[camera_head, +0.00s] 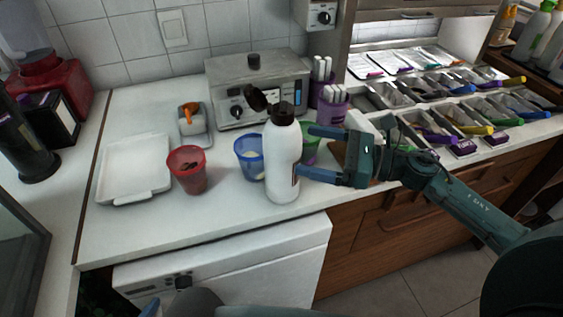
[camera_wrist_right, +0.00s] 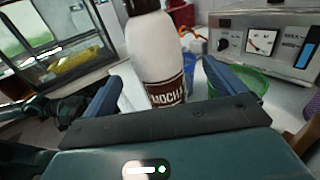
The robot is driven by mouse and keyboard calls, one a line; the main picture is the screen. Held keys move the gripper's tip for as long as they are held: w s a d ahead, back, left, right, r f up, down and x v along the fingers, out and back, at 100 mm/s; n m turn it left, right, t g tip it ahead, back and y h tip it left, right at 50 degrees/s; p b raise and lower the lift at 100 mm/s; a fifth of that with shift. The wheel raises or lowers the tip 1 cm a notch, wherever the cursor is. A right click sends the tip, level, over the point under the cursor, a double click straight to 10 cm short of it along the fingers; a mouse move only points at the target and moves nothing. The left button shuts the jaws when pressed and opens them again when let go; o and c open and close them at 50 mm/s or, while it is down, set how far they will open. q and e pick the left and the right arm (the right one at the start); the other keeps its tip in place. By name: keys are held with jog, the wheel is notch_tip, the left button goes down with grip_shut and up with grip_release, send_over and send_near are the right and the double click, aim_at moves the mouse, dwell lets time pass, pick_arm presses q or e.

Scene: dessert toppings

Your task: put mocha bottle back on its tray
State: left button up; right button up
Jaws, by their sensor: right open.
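The mocha bottle (camera_head: 283,165) is white with a dark brown cap and appears to stand upright near the counter's front edge. In the right wrist view the bottle (camera_wrist_right: 157,55) shows its brown MOCHA label and rises between my finger lines. My right gripper (camera_head: 314,153) is open just right of the bottle, its fingers pointing at it; the wrist view also shows the open gripper (camera_wrist_right: 168,88). A white tray (camera_head: 152,188) lies at the left of the counter with nothing on it. My left gripper is not identifiable in these frames.
A red cup (camera_head: 187,178) and a blue cup (camera_head: 246,170) stand left of the bottle; a green bowl (camera_head: 310,155) is behind the gripper. A metal appliance (camera_head: 285,85) stands at the back. Topping bins (camera_head: 440,115) line the right. Counter in front of the red cup is clear.

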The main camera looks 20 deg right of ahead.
aim_at(281, 147)
jog(key=p+x, duration=0.1)
jog(key=x, duration=0.2)
jog(key=p+x, duration=0.1)
jog(key=x, duration=0.2)
jog(key=shift+s+a, duration=0.1)
jog(key=shift+s, duration=0.15)
jog(key=shift+w+a+f+p, duration=0.1)
jog(key=shift+w+a+p, duration=0.1)
jog(key=shift+a+p, duration=0.1)
jog(key=shift+a+f, duration=0.15)
pick_arm(q)
jog(key=shift+s+a+f+g+y, duration=0.1)
jog(key=shift+a+g+y, duration=0.1)
jog(key=shift+a, duration=0.2)
jog(key=shift+s+a+g+y, duration=0.1)
jog(key=shift+a+y, duration=0.1)
jog(key=shift+a, duration=0.2)
pick_arm(e)
jog(key=shift+c, duration=0.4)
jog(key=c, duration=1.2)
pick_arm(q)
jog(key=shift+w+r, duration=0.15)
jog(key=shift+r, duration=0.1)
pick_arm(e)
jog(key=shift+w+r, duration=0.15)
jog(key=shift+r, duration=0.15)
jog(key=shift+c, duration=0.4)
